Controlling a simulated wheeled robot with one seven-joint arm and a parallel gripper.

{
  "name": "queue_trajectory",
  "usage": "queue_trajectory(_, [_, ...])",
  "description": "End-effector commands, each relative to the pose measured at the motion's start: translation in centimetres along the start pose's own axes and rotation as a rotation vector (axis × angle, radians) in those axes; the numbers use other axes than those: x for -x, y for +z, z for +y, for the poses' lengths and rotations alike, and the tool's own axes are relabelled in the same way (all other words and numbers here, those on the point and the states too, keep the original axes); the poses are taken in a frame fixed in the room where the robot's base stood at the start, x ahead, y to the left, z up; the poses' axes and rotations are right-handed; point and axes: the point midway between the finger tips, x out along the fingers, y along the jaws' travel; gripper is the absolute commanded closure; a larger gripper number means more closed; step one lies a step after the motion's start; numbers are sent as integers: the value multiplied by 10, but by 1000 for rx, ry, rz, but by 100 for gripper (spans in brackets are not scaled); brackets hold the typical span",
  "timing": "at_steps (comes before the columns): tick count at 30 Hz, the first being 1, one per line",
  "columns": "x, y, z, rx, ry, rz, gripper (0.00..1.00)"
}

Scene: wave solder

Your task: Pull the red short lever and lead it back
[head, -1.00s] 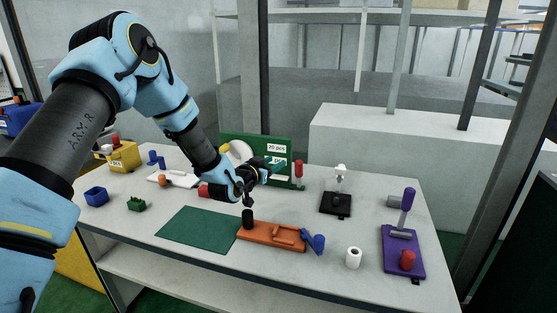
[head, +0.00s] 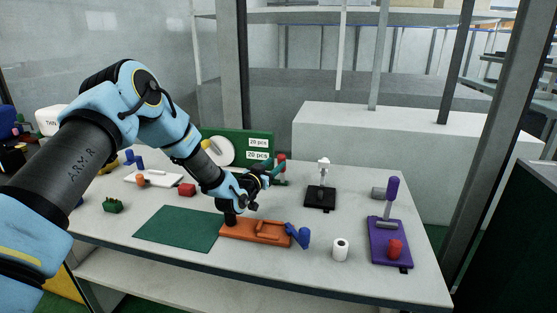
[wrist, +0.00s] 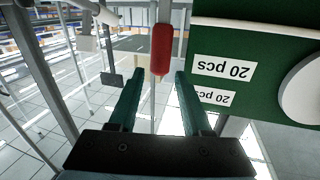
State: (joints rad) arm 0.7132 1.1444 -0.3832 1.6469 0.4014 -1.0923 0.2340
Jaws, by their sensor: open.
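A red lever handle (head: 281,160) stands at the right edge of the green panel, partly hidden behind my gripper in the head view. In the wrist view the red handle (wrist: 161,50) shows just beyond the gap between the fingertips, on a grey rod. My gripper (head: 283,171) is open, its teal fingers pointing at the handle. In the wrist view my gripper (wrist: 157,75) has nothing between its fingers, and I cannot tell whether the tips reach alongside the handle.
The green panel (head: 235,140) bears white labels and a white disc. An orange base (head: 255,230) with a blue handle, a black stand (head: 320,197) and a purple base (head: 389,246) with purple and red parts stand on the table. A white roll (head: 340,249) is at the front. A green mat (head: 175,229) lies clear.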

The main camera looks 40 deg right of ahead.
Motion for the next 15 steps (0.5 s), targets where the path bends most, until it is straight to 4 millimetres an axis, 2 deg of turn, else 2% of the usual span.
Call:
queue_trajectory(6, [-27, -1, 0, 0, 0, 1, 51])
queue_trajectory(15, [-35, 0, 0, 1, 0, -1, 51])
